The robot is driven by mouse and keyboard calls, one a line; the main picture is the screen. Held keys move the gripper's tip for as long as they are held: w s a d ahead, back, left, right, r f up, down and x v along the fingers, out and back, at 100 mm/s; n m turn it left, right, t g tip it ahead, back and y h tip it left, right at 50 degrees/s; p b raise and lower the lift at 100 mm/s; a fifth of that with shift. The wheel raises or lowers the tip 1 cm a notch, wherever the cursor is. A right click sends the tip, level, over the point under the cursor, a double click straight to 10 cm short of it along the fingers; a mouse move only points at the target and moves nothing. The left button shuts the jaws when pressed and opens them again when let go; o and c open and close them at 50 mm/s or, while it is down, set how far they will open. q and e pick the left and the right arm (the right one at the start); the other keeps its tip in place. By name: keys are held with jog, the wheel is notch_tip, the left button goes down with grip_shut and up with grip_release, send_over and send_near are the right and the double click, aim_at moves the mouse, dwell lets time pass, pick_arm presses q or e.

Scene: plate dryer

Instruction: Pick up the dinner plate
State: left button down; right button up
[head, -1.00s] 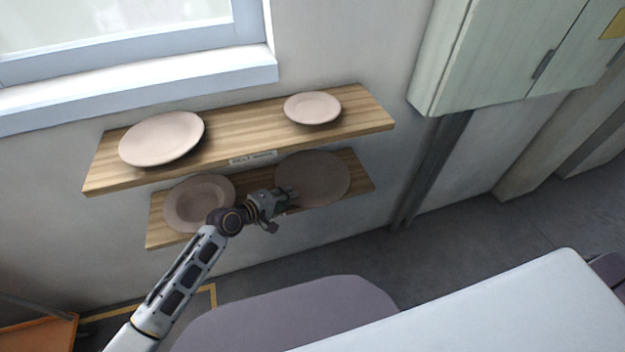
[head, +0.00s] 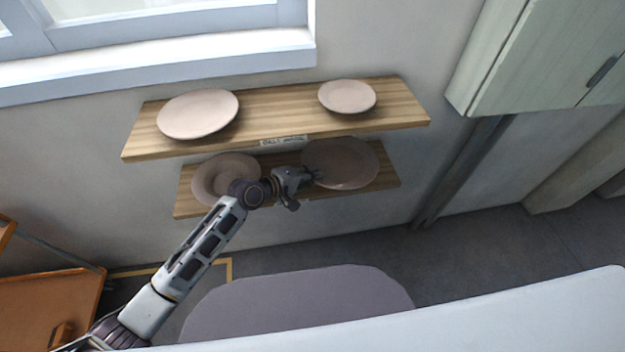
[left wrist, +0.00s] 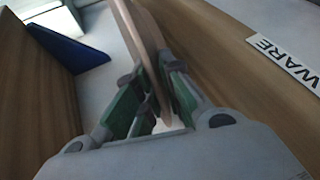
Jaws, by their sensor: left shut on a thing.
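The large pinkish plate (head: 345,165) is at the right of the lower wooden shelf (head: 187,200) in the head view. My left gripper (head: 314,177) is at its left edge. In the left wrist view the plate (left wrist: 143,32) shows edge-on, its rim between the green-padded fingers of my left gripper (left wrist: 163,98), which are shut on it. Whether the plate touches the shelf is hard to tell. Another plate with a wide rim (head: 212,178) is at the left of the lower shelf, partly behind my arm. My right gripper is not in view.
The upper shelf (head: 268,113) is close above and holds a larger plate (head: 198,114) and a small plate (head: 347,96). A label (head: 284,141) is on its front edge. A pale cabinet (head: 530,55) hangs at the right. A white tabletop (head: 500,310) and purple-grey chair (head: 300,300) are in front.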

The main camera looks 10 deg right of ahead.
pick_arm(q)
jog(key=r, duration=0.1)
jog(key=s+r, duration=0.1)
jog(key=r, duration=0.1)
jog(key=shift+r, duration=0.25)
jog(key=s, duration=1.8)
jog(key=shift+s+d, duration=0.25)
jog(key=shift+d, duration=0.1)
